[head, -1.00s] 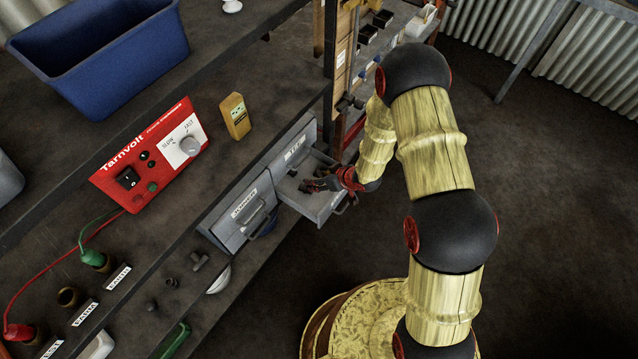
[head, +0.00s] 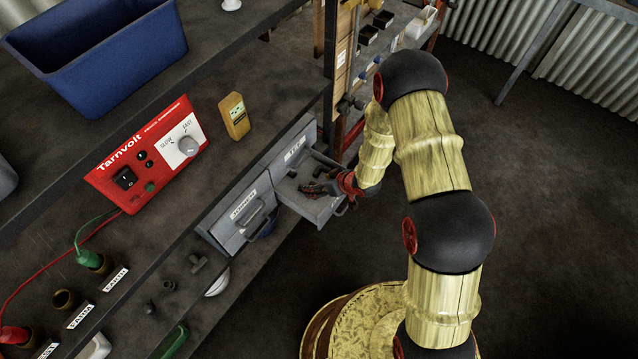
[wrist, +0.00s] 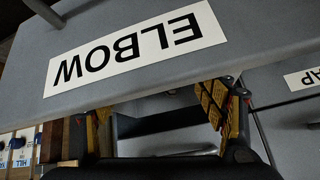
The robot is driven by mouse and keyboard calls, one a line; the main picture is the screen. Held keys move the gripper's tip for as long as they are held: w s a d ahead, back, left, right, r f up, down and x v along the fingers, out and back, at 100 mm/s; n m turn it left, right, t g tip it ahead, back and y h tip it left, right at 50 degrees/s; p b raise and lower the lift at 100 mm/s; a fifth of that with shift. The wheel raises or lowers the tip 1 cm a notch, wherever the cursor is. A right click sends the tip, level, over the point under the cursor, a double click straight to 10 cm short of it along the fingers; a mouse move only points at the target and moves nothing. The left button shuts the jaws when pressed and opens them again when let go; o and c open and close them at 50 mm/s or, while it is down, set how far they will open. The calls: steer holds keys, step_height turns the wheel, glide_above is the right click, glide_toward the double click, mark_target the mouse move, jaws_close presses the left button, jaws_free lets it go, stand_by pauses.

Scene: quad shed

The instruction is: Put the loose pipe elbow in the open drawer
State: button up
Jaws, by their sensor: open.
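The open drawer (head: 311,207) sticks out of the grey cabinet under the bench top in the head view. My gripper (head: 308,189) is over and partly within this drawer. In the wrist view the two yellow-padded fingers (wrist: 160,112) are spread apart, with nothing clear between them. A grey panel labelled ELBOW (wrist: 125,46), upside down, fills the top of that view. Small dark shapes lie in the drawer by my fingertips; I cannot tell whether one is the pipe elbow.
A shut drawer (head: 232,224) adjoins on the left. Small dark fittings, including a tee-like piece (head: 199,263), lie on the lower shelf. Floor at right is clear.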

steer(key=p+v, duration=0.4)
steer(key=v, duration=0.8)
steer(key=w+d+r+m+t+h, duration=0.1)
steer(key=w+d+r+h, duration=0.2)
steer(key=r, duration=0.4)
steer(key=w+d+r+t+h, duration=0.1)
steer(key=w+d+r, duration=0.1)
steer(key=d+r, duration=0.4)
steer(key=s+d+r+m+h, duration=0.1)
steer(key=d+r, duration=0.1)
steer(key=r, duration=0.5)
steer(key=s+d+r+m+h, duration=0.1)
steer(key=s+d+r+h, duration=0.1)
steer(key=r, duration=0.4)
steer(key=s+d+r+m+g, duration=0.1)
steer(key=s+r+m, duration=0.2)
steer(key=s+r, duration=0.85)
steer(key=s+a+r, duration=0.1)
steer(key=s+r, duration=0.1)
steer(key=s, duration=0.4)
steer(key=s+a+r+m+y, duration=0.1)
steer(key=s+a+r, duration=0.1)
steer(key=s, duration=0.4)
steer(key=shift+s+a+r+g, duration=0.2)
steer(key=shift+s+r+g, duration=0.2)
steer(key=shift+r, duration=0.35)
steer(key=shift+w, duration=0.1)
steer(key=shift+c, duration=0.2)
